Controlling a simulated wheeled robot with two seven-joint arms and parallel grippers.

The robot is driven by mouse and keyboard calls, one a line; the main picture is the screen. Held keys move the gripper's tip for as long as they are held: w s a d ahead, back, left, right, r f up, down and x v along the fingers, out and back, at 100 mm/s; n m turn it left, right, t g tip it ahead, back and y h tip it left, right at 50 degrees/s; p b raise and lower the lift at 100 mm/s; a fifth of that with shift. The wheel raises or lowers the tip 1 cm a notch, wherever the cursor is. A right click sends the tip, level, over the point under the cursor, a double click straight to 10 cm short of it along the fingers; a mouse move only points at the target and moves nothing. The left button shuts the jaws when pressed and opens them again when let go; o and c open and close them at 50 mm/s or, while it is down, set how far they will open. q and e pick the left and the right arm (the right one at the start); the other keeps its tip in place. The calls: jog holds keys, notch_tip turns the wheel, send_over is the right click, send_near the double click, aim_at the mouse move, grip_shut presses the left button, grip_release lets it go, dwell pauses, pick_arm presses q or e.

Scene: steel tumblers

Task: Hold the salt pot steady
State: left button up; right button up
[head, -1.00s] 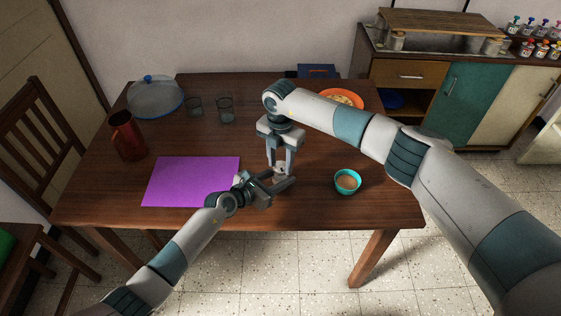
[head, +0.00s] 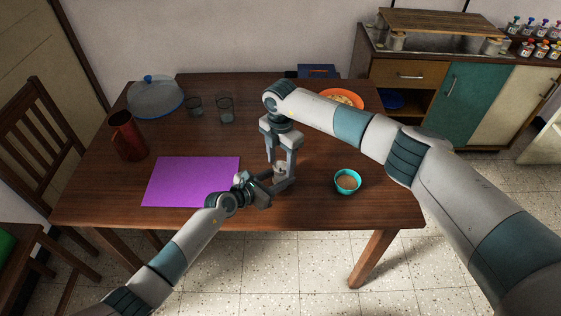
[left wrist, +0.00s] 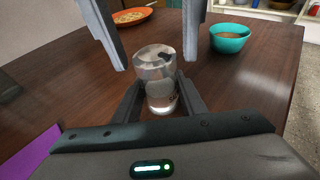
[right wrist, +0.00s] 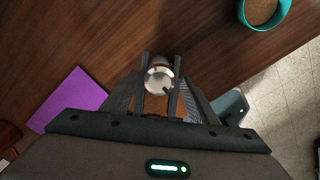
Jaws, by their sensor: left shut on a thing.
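The salt pot (head: 280,168) is a small clear pot with a shiny metal-looking top. It stands upright on the table, mostly hidden by my grippers in the head view. It shows larger in the left wrist view (left wrist: 156,78), and its round top shows in the right wrist view (right wrist: 159,80). My left gripper (head: 276,180) is shut on the pot's lower body, one finger on each side. My right gripper (head: 281,176) points down over the pot. Its fingers are apart, one on either side of the top, with gaps visible in the left wrist view.
A turquoise bowl (head: 347,182) with brown contents stands to the right. A purple mat (head: 192,181) lies to the left. A red jug (head: 127,136), glass tumblers (head: 225,108), a covered dish (head: 155,97) and an orange plate (head: 357,99) stand farther back. The table's front edge is close.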

aim_at(281, 166)
dwell(0.3)
notch_tip(281, 166, up, 12)
dwell(0.7)
pick_arm(q)
jog(key=o, duration=1.2)
jog(key=shift+a, duration=0.1)
jog(key=v, duration=1.1)
jog(key=shift+s+a+r, duration=0.1)
jog(key=shift+s+a, duration=0.15)
jog(key=shift+s, duration=0.05)
jog(key=shift+s, duration=0.15)
pick_arm(e)
jog(key=shift+s+f, duration=0.1)
